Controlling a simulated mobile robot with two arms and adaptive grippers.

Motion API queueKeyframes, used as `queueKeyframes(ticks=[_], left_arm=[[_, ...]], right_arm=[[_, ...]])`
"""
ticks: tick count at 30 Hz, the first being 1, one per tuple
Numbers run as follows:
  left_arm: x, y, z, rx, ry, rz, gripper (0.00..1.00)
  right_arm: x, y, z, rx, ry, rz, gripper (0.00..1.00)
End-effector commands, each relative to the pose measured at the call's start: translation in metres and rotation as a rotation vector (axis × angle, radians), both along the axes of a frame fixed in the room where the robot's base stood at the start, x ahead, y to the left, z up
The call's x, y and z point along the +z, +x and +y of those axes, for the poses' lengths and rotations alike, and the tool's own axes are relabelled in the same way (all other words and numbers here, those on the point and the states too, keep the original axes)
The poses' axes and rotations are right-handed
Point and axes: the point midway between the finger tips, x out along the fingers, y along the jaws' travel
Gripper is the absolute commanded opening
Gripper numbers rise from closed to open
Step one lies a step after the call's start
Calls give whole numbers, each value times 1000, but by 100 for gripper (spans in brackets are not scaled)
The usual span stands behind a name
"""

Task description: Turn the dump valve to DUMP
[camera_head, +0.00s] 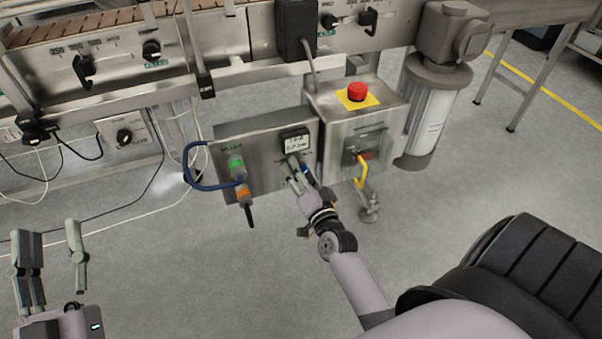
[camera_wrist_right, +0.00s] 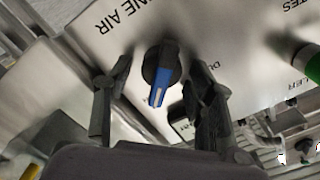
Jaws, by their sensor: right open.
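The dump valve is a round black knob with a blue handle (camera_wrist_right: 160,82), set in a steel panel lettered "NE AIR" and "DU", both partly cut off. In the right wrist view the blue handle points down, slightly left. My right gripper (camera_wrist_right: 160,70) is open, with one finger on each side of the knob; contact is not clear. In the head view my right gripper (camera_head: 300,178) is at the front of the steel box (camera_head: 262,135), below its black-and-white gauge, and mostly covers the knob. My left gripper (camera_head: 50,235) is open and empty above the floor.
Loose cables hang at left. The floor in front is clear.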

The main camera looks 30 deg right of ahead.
Motion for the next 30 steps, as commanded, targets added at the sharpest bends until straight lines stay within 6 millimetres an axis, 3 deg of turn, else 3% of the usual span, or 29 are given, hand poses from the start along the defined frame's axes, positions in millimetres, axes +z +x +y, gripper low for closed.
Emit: queueKeyframes(ticks=[4,24,30], left_arm=[[0,0,0,0,0,1,40],[-1,0,0,0,1,3,40],[-1,1,0,0,3,12,40]], right_arm=[[0,0,0,-1,0,1,51],[0,-1,0,-1,-1,1,6],[0,-1,0,-1,-7,2,5]])
